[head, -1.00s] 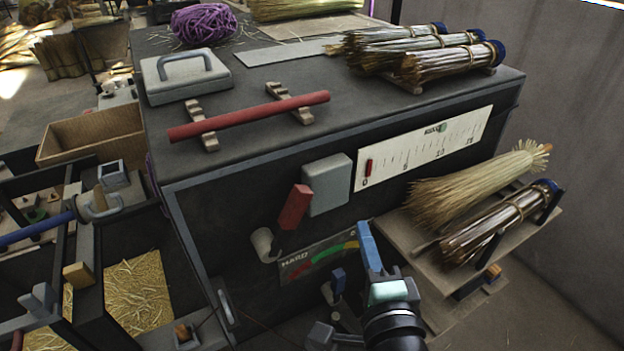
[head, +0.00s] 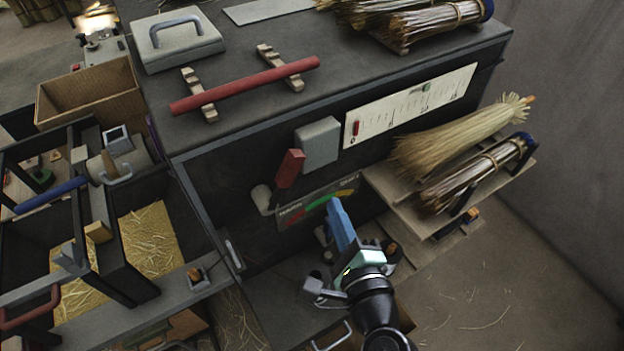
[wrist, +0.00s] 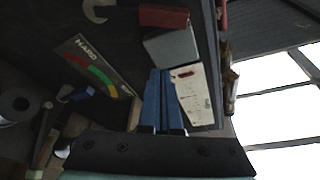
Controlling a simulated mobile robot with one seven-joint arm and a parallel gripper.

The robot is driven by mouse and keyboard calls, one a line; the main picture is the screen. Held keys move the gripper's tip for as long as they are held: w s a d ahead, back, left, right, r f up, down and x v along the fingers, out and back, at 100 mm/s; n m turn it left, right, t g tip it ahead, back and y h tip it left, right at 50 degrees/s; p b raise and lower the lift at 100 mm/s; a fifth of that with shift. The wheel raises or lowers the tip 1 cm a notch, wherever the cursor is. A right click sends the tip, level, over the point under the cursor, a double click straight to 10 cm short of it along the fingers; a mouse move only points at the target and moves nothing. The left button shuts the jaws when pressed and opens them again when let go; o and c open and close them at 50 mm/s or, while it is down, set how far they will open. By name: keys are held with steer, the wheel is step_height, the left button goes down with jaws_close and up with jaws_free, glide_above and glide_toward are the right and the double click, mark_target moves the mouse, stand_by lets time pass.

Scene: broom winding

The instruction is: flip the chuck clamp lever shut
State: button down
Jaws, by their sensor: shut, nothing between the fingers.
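My gripper (head: 338,210) has blue fingers, pressed together and empty, in front of the bench's dark front face. In the wrist view the closed fingers (wrist: 161,75) point towards the grey box, with a visible dark gap below it. A red-handled lever (head: 290,168) stands tilted on the bench front, left of the grey box; its red block also shows in the wrist view (wrist: 163,17). A small dark-blue handle (head: 322,235) sits low, left of my fingers; it also shows in the wrist view (wrist: 77,93). I cannot tell which is the chuck clamp lever; the chuck is not clearly visible.
A grey box (head: 317,144), a coloured HARD gauge (head: 292,214) and a white scale panel (head: 412,104) are on the bench front. A shelf (head: 385,185) with bristle bundles juts out at right. A blue bar (head: 50,195) crosses the left frame. Open floor lies at lower right.

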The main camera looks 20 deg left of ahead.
mark_target(315, 161)
steer(key=p+x, duration=0.1)
steer(key=x, duration=0.9)
steer(key=shift+a+r+p, duration=0.1)
steer(key=shift+r+p, duration=0.05)
steer(key=shift+p, duration=0.2)
steer(key=s+p, duration=0.1)
steer(key=s+a+r, duration=0.1)
steer(key=s+a+p, duration=0.1)
steer(key=shift+r+p, duration=0.3)
steer(key=shift+r, duration=0.1)
